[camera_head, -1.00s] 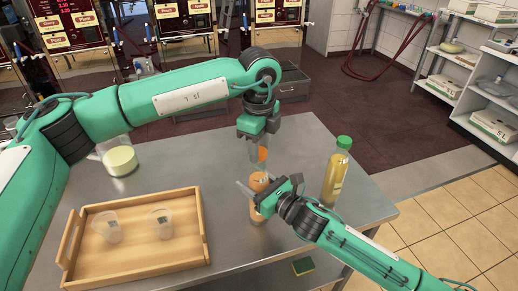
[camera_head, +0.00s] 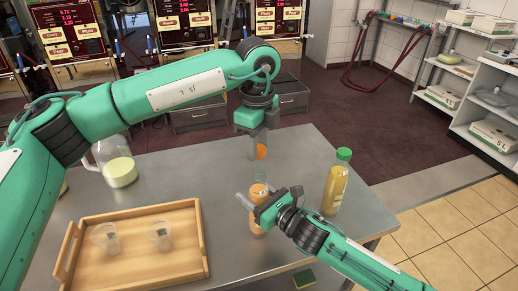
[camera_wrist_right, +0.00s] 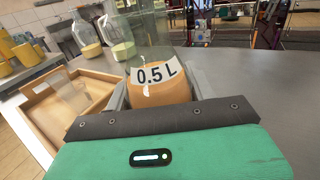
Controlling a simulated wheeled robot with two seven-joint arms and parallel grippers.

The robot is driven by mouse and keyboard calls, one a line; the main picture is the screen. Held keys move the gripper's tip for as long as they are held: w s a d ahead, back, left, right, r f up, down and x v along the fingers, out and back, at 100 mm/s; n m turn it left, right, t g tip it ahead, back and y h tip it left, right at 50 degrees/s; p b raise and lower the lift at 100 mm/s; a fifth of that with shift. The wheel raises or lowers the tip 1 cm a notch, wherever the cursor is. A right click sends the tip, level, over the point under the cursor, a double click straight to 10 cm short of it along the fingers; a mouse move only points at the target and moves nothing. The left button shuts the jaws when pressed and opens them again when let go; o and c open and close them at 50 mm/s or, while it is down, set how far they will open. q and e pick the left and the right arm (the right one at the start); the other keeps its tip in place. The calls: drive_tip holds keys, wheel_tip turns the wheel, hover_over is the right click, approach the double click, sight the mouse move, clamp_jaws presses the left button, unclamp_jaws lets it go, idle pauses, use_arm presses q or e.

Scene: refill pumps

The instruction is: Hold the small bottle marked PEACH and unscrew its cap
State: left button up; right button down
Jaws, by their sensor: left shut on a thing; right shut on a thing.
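The small bottle (camera_head: 257,215) holds peach-orange liquid and stands upright at the front middle of the counter, with a clear upper part. A label reading 0.5 L faces the right wrist view, where the bottle (camera_wrist_right: 165,94) sits between the fingers; no PEACH mark is readable. My right gripper (camera_head: 256,197) is shut around its body. My left gripper (camera_head: 260,150) is above it, pointing down, shut on an orange cap (camera_head: 261,152). The cap is apart from the bottle, with a small gap above the clear neck (camera_head: 260,177).
A yellow bottle with a green cap (camera_head: 335,190) stands right of my right gripper. A wooden tray (camera_head: 190,225) with two clear cups is at the left front. A jug of pale yellow stuff (camera_head: 119,172) stands behind it. A sponge (camera_head: 304,279) lies below the front edge.

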use_arm(q)
drive_tip(key=shift+s+a, duration=0.15)
drive_tip(key=shift+a, duration=4)
